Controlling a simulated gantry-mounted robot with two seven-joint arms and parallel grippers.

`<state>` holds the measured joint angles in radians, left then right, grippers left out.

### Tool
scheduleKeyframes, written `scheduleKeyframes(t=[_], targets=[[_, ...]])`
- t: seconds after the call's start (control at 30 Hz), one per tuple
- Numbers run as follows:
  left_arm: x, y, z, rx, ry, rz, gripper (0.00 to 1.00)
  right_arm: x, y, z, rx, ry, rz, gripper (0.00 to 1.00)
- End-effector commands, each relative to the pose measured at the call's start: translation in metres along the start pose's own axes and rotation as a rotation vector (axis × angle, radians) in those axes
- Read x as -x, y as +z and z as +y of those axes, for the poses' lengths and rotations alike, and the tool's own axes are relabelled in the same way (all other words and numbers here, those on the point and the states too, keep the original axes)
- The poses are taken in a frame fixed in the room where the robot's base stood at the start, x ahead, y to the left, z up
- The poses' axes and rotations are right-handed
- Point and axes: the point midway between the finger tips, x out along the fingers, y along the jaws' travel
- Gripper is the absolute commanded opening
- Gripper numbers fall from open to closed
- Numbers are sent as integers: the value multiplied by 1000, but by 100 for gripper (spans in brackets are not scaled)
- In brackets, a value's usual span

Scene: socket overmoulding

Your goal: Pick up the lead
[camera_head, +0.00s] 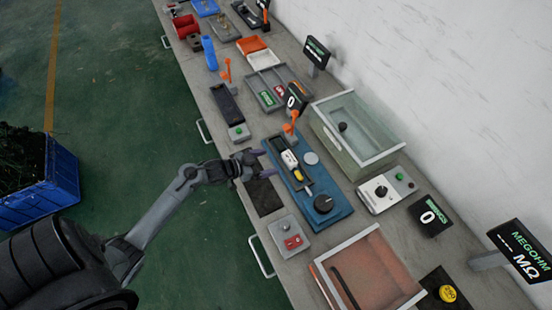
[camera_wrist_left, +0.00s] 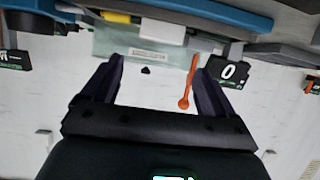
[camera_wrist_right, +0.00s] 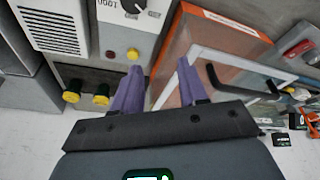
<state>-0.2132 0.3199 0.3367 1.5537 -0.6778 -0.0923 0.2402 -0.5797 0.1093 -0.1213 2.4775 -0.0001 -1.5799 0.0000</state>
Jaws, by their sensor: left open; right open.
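Nothing is clearly identifiable as the lead. A white and yellow piece (camera_head: 290,160) sits on the blue fixture (camera_head: 333,213). My left gripper (camera_head: 262,164) is open and empty over the bench, just left of the blue fixture. Its fingers also show apart in the left wrist view (camera_wrist_left: 158,66). My right gripper (camera_wrist_right: 159,64) is open and empty in the right wrist view, with the orange tray (camera_wrist_right: 232,27) beyond its fingertips.
A clear-walled tank (camera_head: 325,122) stands behind the blue fixture. The megohm display (camera_head: 520,252) is at the right. A blue crate (camera_head: 55,190) is on the floor.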

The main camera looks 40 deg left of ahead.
Motion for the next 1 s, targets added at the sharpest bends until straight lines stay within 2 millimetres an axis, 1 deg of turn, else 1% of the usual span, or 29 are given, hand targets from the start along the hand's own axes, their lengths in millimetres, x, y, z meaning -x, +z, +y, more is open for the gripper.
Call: scheduleKeyframes(t=[0.03,0.1,0.17,0.4,0.5,0.67,0.77,1.0], targets=[[-6,2,-2,-5,-1,8,87,-9,5,0,1,2,-5,43],[-12,0,-3,-7,-2,14,87,-11,7,2,6,6,-7,43],[-18,-2,-3,-7,-3,19,87,-12,8,3,10,10,-7,43],[-50,-4,-3,-7,-2,20,87,-14,7,4,14,14,-3,43],[-60,-4,-3,-8,-3,19,87,-15,6,4,13,13,0,43],[-66,-3,-3,-8,-3,18,87,-16,6,3,10,10,1,43],[-74,-2,-4,-8,-3,19,87,-17,6,2,8,8,1,43],[-105,1,-5,-8,-3,19,87,-22,7,1,3,3,2,43]])
